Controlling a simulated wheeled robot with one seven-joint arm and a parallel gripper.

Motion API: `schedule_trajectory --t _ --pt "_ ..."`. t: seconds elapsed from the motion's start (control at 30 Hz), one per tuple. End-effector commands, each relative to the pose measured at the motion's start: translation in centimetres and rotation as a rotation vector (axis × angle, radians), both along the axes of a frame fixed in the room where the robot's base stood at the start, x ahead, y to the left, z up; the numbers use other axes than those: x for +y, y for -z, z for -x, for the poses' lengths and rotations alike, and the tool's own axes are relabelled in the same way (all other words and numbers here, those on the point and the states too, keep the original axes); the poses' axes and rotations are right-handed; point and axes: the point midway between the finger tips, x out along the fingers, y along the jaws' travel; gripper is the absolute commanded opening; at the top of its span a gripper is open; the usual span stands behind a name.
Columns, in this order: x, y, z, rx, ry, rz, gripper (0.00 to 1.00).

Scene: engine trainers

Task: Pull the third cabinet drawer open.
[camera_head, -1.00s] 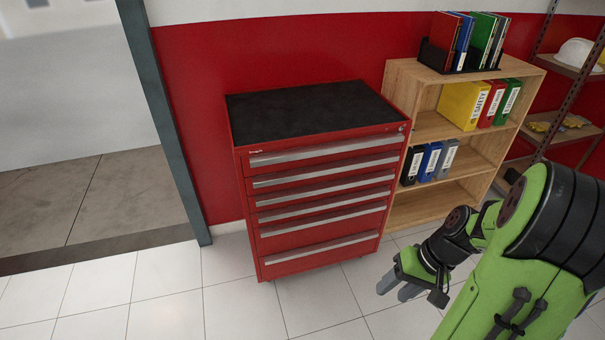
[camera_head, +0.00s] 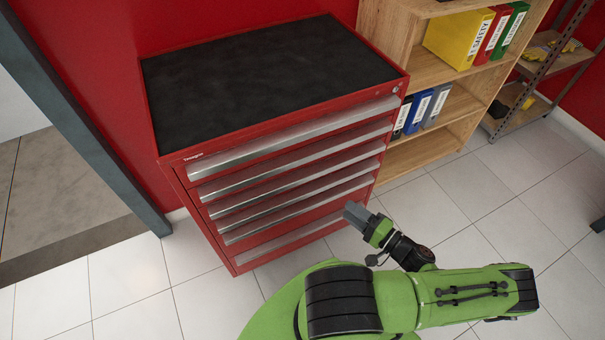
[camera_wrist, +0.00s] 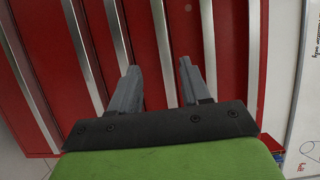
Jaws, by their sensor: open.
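The red cabinet (camera_head: 180,185) has a black top and a stack of drawers with long silver handles. All its drawers look shut. The third drawer's handle (camera_head: 298,180) is a slanting silver strip at mid height. My gripper (camera_head: 352,213) is in front of the cabinet's lower right side in the head view, its fingers pointing at the drawers. In the wrist view my gripper (camera_wrist: 160,68) is open and empty. The handles run roughly upright there, and the third strip from the right (camera_wrist: 162,35) shows between the fingers. Contact cannot be told.
A wooden shelf (camera_head: 400,160) with binders stands right of the cabinet. A metal rack (camera_head: 525,110) is farther right. A grey door frame (camera_head: 85,130) is at the left.

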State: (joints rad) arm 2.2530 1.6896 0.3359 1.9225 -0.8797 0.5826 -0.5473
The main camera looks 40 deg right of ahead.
Motion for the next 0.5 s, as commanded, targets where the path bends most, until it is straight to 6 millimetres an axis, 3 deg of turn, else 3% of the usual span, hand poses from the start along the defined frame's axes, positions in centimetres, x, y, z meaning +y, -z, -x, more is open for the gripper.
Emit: schedule_trajectory --t 0.5 --pt "1.5 0.0 -12.1 0.0 -0.01 -0.003 0.47"
